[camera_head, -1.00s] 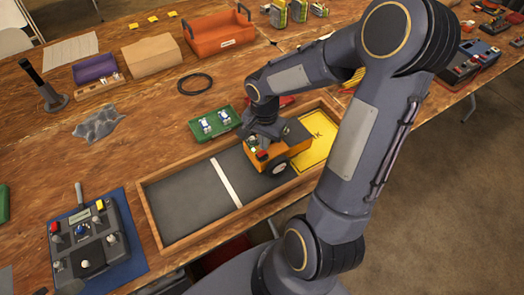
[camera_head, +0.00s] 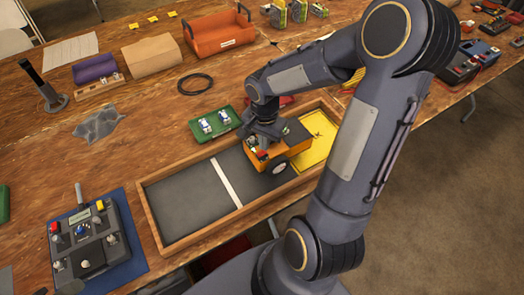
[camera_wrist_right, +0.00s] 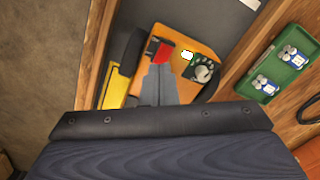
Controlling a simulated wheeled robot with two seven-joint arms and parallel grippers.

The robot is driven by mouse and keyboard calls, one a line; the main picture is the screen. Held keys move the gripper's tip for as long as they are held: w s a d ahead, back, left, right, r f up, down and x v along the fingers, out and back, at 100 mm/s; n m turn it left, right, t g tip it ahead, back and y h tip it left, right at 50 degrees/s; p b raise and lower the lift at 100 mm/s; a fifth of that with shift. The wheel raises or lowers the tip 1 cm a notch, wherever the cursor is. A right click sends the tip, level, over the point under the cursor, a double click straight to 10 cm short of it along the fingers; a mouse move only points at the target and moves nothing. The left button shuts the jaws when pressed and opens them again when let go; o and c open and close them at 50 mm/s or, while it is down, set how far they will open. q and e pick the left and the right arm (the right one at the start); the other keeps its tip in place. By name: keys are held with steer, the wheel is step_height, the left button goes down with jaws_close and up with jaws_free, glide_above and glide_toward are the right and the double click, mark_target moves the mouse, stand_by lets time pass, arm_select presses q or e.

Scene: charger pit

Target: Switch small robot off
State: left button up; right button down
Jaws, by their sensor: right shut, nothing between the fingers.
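The small robot (camera_head: 294,148) is an orange box with black wheels. It stands in the wooden-walled tray (camera_head: 192,238), at the edge of the yellow area. It also shows in the right wrist view (camera_wrist_right: 178,38), with a red switch (camera_wrist_right: 163,48), a bright white light (camera_wrist_right: 187,55) and a dark panel with a round knob (camera_wrist_right: 204,73). My right gripper (camera_head: 259,150) is over the robot's near left end. In the wrist view its fingertips (camera_wrist_right: 159,68) are shut and empty, close beside the red switch; I cannot tell whether they touch it. My left gripper is out of view.
The tray's dark floor (camera_head: 185,207) is clear left of the robot, crossed by a white line (camera_head: 226,184). A green tray (camera_head: 214,124) with small parts lies behind. A control box (camera_head: 96,242) sits on a blue mat at front left.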

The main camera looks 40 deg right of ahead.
mark_target(264, 152)
steer(key=shift+f+b, duration=0.9)
steer(key=shift+b, duration=0.05)
stand_by(0.7)
steer(key=shift+r+p, duration=2.5)
steer(key=shift+r, duration=1)
steer(key=s+a+r+n+t+y, duration=0.3)
steer(key=s+a+r+n+t, duration=0.2)
steer(key=s+a+r+n, duration=0.5)
steer(key=s+r+n, duration=0.1)
steer(key=s, duration=0.2)
steer(key=shift+s+a+n+t+y, duration=0.15)
steer(key=shift+n+t+y, duration=0.15)
steer(key=shift+y, duration=0.1)
